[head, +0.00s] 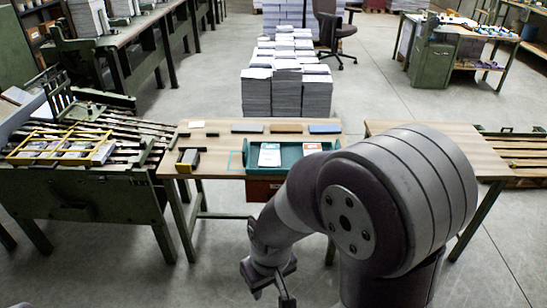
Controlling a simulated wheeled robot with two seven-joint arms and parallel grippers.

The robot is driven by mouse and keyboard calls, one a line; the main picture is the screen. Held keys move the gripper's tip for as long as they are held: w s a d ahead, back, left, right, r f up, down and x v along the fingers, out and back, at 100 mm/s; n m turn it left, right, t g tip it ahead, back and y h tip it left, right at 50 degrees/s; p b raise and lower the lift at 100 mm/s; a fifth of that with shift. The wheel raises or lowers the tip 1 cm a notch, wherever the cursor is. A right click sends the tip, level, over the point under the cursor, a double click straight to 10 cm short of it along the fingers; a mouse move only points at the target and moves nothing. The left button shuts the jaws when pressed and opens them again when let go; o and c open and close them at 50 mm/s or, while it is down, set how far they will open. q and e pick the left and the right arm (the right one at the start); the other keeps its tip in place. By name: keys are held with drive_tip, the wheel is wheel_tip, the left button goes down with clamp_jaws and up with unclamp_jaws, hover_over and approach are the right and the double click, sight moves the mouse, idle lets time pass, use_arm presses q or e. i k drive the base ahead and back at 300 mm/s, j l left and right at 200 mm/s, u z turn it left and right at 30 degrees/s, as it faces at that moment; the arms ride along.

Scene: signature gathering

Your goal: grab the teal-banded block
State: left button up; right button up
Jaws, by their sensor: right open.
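A teal tray (290,171) sits on the wooden table in front of me. In it lies a white block (269,154) with what looks like a teal band, though it is too small to be sure. Another white block (312,147) with an orange-red mark lies to its right in the tray. My right gripper (270,287) is low at the bottom of the head view, in front of the table and well apart from the tray. It is open, with its fingers partly cut off by the frame edge. My left gripper is out of view.
Flat grey, brown and blue bars (286,128) lie along the table's back edge. A black and yellow object (187,159) stands at its left. A green bench with a yellow frame (62,147) is farther left. Paper stacks (288,90) stand behind. My right arm hides the table's right-middle part.

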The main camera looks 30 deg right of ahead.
sight(269, 156)
drive_tip(key=z, duration=1.35)
